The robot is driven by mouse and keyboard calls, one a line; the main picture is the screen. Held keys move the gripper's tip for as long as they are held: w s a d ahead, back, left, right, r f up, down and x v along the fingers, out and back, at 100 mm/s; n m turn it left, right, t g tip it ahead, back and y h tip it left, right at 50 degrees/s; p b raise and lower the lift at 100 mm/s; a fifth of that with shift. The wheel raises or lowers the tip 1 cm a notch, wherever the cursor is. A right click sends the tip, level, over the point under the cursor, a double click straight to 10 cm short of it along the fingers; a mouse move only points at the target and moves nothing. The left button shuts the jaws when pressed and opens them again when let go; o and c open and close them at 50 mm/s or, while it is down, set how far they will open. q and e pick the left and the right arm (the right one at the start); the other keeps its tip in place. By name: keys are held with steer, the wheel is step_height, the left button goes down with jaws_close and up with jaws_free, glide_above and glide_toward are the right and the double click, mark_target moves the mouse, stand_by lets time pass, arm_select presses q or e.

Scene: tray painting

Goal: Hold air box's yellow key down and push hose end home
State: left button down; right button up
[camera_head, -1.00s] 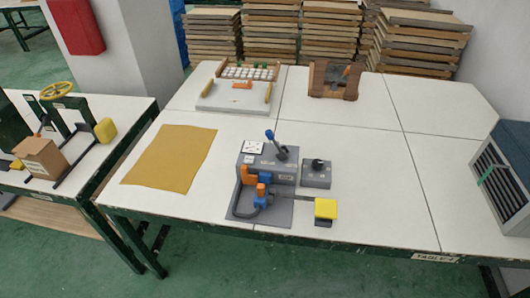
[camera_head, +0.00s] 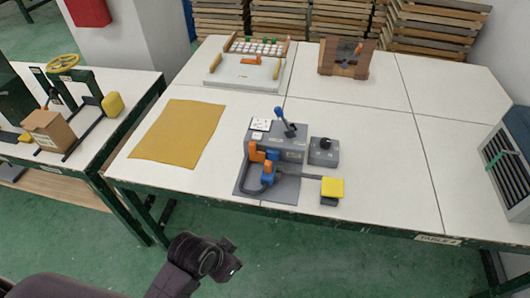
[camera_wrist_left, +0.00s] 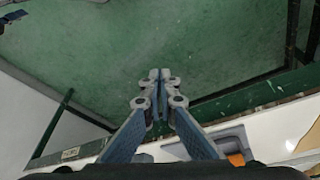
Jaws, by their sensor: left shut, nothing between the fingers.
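The grey air box (camera_head: 275,150) stands on a grey base plate near the table's front edge. Its blue-tipped lever (camera_head: 284,122) tilts up from the top. The yellow key (camera_head: 332,187) sits at its front right, with nothing on it. A dark hose (camera_head: 250,184) curves at its front left beside orange and blue fittings (camera_head: 266,171); I cannot tell how deep the hose end sits. My left gripper (camera_wrist_left: 158,76) is shut and empty in the left wrist view, over the floor by the table edge. My left arm shows at the bottom of the head view. My right gripper is not in view.
A small grey box with a black knob (camera_head: 323,151) stands right of the air box. A mustard mat (camera_head: 180,133) lies to the left. A slatted grey unit (camera_head: 505,165) stands far right. The table between is clear. The green table rim (camera_head: 230,204) lies in front.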

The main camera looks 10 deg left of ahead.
arm_select(q)
steer(key=w+d+r+m+g+h, duration=0.1)
steer(key=w+d+r+m, duration=0.35)
steer(key=d+m, duration=0.35)
steer(key=w+d+r+m+g+h, duration=0.1)
steer(key=w+d+r+m, duration=0.4)
steer(key=m, duration=0.5)
steer(key=w+a+r+m+y, duration=0.2)
steer(key=w+a+r+m, duration=0.3)
steer(key=w+m, duration=0.1)
steer(key=w+a+r+m+g+y, duration=0.1)
steer(key=w+a+r+m, duration=0.3)
steer(key=w+m, duration=0.2)
steer(key=w, duration=0.2)
steer(key=shift+w+a+r+y, duration=0.35)
steer(key=shift+a+r+y, duration=0.05)
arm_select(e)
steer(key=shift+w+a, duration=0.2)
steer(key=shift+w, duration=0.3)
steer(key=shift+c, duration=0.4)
